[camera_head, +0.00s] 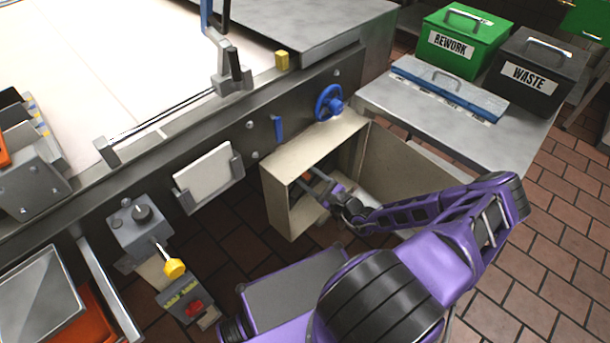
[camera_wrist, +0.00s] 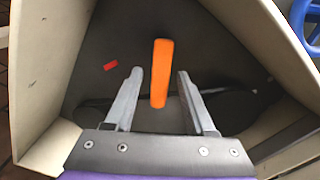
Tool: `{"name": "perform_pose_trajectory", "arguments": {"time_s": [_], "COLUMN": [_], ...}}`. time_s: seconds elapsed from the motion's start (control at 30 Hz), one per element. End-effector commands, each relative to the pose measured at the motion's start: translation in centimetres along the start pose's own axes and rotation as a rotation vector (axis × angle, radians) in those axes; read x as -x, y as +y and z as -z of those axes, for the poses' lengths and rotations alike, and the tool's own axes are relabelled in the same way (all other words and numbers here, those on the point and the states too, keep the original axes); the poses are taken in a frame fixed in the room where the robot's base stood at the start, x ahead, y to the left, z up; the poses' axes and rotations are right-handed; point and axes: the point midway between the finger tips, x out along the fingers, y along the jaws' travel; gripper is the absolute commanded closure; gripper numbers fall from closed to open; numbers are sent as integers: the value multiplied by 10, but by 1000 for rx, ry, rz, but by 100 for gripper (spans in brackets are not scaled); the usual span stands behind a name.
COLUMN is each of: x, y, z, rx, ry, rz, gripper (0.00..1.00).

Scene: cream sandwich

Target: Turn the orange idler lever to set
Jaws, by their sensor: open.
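The orange idler lever (camera_wrist: 161,73) stands upright in the wrist view, against the dark back inside a beige box. My gripper (camera_wrist: 157,88) is open, its two grey fingers on either side of the lever in the picture. I cannot tell whether a finger touches it or how deep the lever lies beyond the fingertips. A small red mark (camera_wrist: 110,66) shows on the dark panel left of the lever. In the head view my gripper (camera_head: 312,180) reaches into the open beige box (camera_head: 290,205); only a bit of orange shows there.
The box's open door (camera_head: 408,178) stands right of my gripper, and its walls are close around it. A blue handwheel (camera_head: 329,102) and a blue handle (camera_head: 278,129) are above. A steel table (camera_head: 400,110) with green and black bins stands at the right.

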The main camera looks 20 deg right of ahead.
Motion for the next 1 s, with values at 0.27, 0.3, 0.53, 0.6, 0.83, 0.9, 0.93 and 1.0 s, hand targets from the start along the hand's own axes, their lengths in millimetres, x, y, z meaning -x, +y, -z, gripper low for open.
{"name": "perform_pose_trajectory", "arguments": {"time_s": [0.27,0.3,0.53,0.6,0.83,0.9,0.93,1.0], "x": [-8,-8,-8,-8,-7,-7,-7,-7], "y": [0,0,0,0,0,0,0,0], "z": [0,0,0,0,0,0,0,0], "rx": [-1,-1,-1,-1,-1,-1,-1,-1], "ry": [0,0,0,0,0,0,0,0], "rz": [-1,-1,0,0,-1,-1,-1,-1], "gripper": [45,45,72,85,100,100,100,100]}}
